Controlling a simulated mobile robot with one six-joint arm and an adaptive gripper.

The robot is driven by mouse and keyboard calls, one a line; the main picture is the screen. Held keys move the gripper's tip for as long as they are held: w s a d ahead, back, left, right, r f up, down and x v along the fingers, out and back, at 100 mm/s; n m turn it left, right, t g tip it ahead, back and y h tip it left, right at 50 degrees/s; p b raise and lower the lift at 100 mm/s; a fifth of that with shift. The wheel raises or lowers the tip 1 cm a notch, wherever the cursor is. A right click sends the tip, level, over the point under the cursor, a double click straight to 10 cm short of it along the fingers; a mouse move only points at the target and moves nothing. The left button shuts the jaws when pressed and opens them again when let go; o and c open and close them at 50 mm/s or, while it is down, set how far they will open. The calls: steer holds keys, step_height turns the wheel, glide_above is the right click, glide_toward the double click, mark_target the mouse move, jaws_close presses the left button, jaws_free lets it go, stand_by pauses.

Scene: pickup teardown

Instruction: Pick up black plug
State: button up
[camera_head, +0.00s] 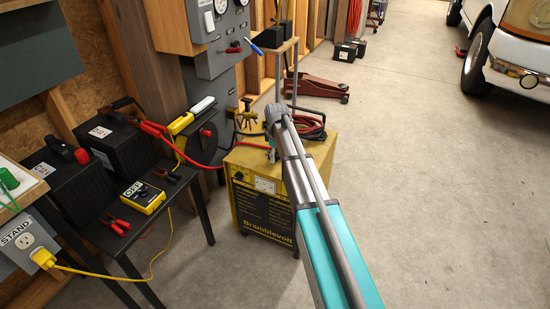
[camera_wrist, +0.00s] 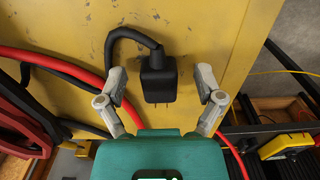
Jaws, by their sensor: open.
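The black plug (camera_wrist: 158,82) lies on the worn yellow top of the charger box in the wrist view. Its thick black cord (camera_wrist: 119,40) curves from the plug up and to the left. My gripper (camera_wrist: 161,77) is open, with one finger on each side of the plug and a visible gap on both sides. The plug is not held. In the head view my arm reaches over the yellow charger box (camera_head: 264,215), and the plug cannot be made out there.
Red and black cables (camera_wrist: 60,62) lie left of the plug. Left of the charger box, a dark bench holds black batteries (camera_head: 118,143), a yellow meter (camera_head: 142,197) and red-handled clips (camera_head: 117,226). A red floor jack (camera_head: 316,87) stands behind. The concrete floor to the right is open.

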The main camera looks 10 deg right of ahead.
mark_target(276, 154)
stand_by(0.3)
jaws_close()
stand_by(0.3)
steer(key=shift+r, duration=0.15)
step_height(276, 154, up, 3)
steer(key=p, duration=0.3)
steer(key=s+a+r+p, duration=0.2)
steer(key=s+r+p, duration=0.7)
steer(key=s, duration=0.5)
steer(key=shift+a+r+p, duration=0.15)
steer(key=shift+r+p, duration=0.2)
steer(key=shift+p, duration=0.15)
steer(key=shift+w+r, duration=0.1)
